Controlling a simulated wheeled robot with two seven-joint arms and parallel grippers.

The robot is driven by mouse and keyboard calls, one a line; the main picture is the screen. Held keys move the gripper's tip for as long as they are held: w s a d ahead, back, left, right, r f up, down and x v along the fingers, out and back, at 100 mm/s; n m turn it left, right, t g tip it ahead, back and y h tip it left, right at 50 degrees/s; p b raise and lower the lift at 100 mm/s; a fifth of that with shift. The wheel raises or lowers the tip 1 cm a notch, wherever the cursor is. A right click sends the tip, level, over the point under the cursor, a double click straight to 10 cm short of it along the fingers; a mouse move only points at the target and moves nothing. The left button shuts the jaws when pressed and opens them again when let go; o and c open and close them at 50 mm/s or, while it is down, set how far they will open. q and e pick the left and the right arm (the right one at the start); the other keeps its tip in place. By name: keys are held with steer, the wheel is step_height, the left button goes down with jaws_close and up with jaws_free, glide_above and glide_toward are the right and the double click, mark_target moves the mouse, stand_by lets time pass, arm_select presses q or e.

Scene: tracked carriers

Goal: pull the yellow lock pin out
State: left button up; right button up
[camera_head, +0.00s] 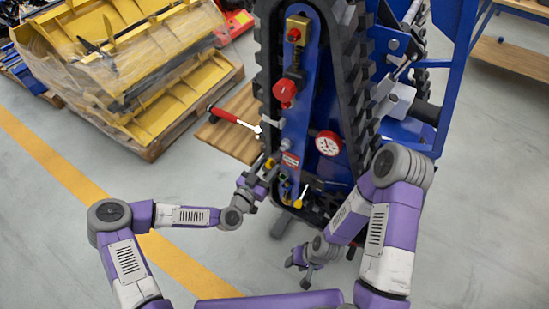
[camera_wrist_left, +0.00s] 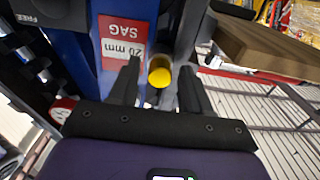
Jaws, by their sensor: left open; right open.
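The yellow lock pin (camera_head: 270,163) is at the left edge of the blue tracked carrier (camera_head: 303,105), beside a red label. In the left wrist view the pin (camera_wrist_left: 160,72) shows its round yellow end, with a grey shank behind. My left gripper (camera_head: 265,170) is open at the pin. In the wrist view its two fingers stand on either side of the pin's end, with a gap at each side. How deep the pin reaches between them is unclear. My right gripper (camera_head: 297,274) is open and empty, low over the floor below the carrier.
A yellow-tipped lever (camera_head: 298,203) is below the label. A white gauge (camera_head: 328,143), a red knob (camera_head: 285,92) and a red-handled tool (camera_head: 232,118) are near. The black track (camera_head: 345,70) borders the panel. A pallet (camera_head: 165,125) with yellow parts stands left.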

arm_select(q)
jaws_close()
steer(key=shift+s+a, duration=0.1)
steer(key=v, duration=0.8)
steer(key=shift+s, duration=0.15)
stand_by(1.7)
steer(key=shift+a, duration=0.15)
steer(key=shift+v, duration=1.75)
steer(key=shift+c, duration=2.3)
jaws_free()
jaws_close()
